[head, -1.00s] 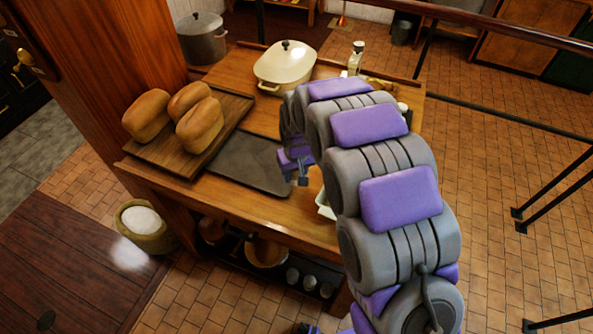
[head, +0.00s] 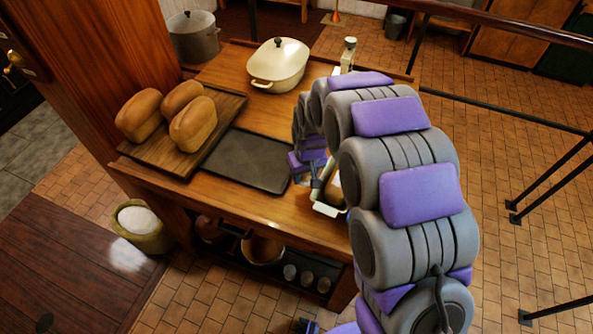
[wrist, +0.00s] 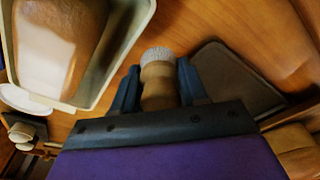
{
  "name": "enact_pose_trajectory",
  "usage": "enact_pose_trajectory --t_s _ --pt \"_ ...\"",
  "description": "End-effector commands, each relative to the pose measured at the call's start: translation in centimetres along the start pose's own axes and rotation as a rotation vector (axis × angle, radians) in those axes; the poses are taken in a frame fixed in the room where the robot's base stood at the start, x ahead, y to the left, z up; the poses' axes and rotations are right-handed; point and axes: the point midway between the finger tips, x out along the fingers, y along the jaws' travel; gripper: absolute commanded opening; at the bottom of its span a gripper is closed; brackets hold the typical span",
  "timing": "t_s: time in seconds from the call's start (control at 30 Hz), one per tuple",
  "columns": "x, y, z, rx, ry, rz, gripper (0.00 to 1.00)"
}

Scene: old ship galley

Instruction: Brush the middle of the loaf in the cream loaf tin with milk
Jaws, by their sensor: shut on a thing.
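The cream loaf tin (head: 328,210) stands on the wooden table, partly hidden behind my arm in the head view. In the wrist view the tin (wrist: 118,62) is at the upper left with the brown loaf (wrist: 72,22) inside; a pale, whitish patch shows on the loaf's lower part. My gripper (wrist: 160,84) is shut on a brush (wrist: 158,76) with a wooden handle and pale bristles. The bristle end points away from the wrist, beside the tin in this picture. In the head view my gripper (head: 316,184) is close to the tin's left side; the brush is hard to make out.
A dark flat tray (head: 248,160) lies left of the tin. Several loaves sit on a wooden board (head: 212,138) further left. A lidded cream pot (head: 278,66) and a bottle (head: 348,54) stand at the back. A white round dish (wrist: 22,98) is near the tin.

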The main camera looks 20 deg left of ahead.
Motion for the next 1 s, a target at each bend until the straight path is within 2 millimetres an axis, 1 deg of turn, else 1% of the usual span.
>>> enact_pose_trajectory --t_s 0.23,0.7,1.0 --pt "0.2 -0.3 -0.3 -0.001 -0.001 0.003 0.04" --pt "0.7 -2.7 -2.4 -0.001 -0.004 0.001 0.04" --pt "0.7 -3.0 -2.7 0.001 -0.002 0.001 0.04"
